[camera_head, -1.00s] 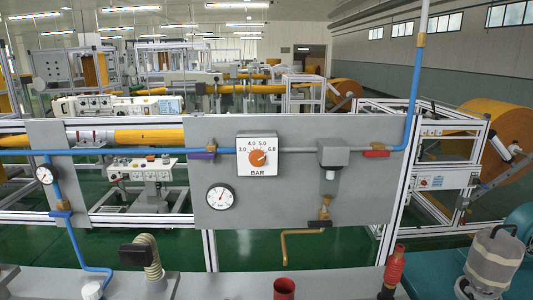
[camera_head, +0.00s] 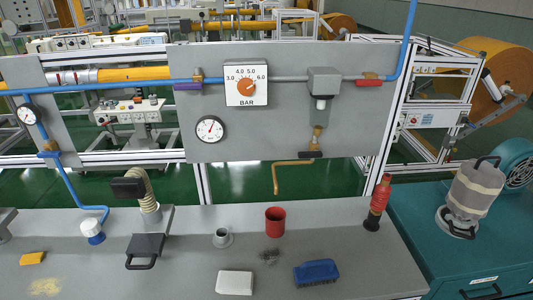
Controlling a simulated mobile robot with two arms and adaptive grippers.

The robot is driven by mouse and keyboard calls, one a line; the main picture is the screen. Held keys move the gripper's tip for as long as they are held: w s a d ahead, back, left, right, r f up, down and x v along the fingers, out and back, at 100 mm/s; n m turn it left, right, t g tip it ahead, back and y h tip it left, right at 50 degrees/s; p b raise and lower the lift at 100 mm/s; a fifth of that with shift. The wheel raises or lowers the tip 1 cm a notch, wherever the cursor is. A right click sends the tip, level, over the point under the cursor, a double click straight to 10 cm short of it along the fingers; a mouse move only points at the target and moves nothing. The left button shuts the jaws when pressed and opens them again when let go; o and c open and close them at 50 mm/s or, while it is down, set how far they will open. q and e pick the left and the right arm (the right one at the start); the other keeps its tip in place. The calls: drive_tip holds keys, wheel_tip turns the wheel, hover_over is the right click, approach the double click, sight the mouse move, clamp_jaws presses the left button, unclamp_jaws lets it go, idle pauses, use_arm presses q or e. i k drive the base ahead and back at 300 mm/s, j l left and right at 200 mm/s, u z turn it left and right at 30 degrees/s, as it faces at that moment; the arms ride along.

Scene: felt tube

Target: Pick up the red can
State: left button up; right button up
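The red can (camera_head: 275,221) stands upright on the grey workbench (camera_head: 190,262), near its back edge and a little right of the picture's middle. It looks open at the top, with a dark inside. Nothing touches it. Neither of my grippers shows in the head view.
Near the can are a small grey flanged piece (camera_head: 222,238), a dark scrap pile (camera_head: 270,256), a white block (camera_head: 235,283) and a blue brush (camera_head: 317,272). A red-and-black fitting (camera_head: 378,203) stands to the right. A gauge panel (camera_head: 290,120) rises behind the bench.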

sight(275, 215)
drive_tip(key=k+l+z, duration=0.2)
drive_tip(key=z, duration=0.3)
drive_tip(key=k+l+z, duration=0.1)
drive_tip(key=l+z, duration=0.25)
drive_tip(key=z, duration=0.15)
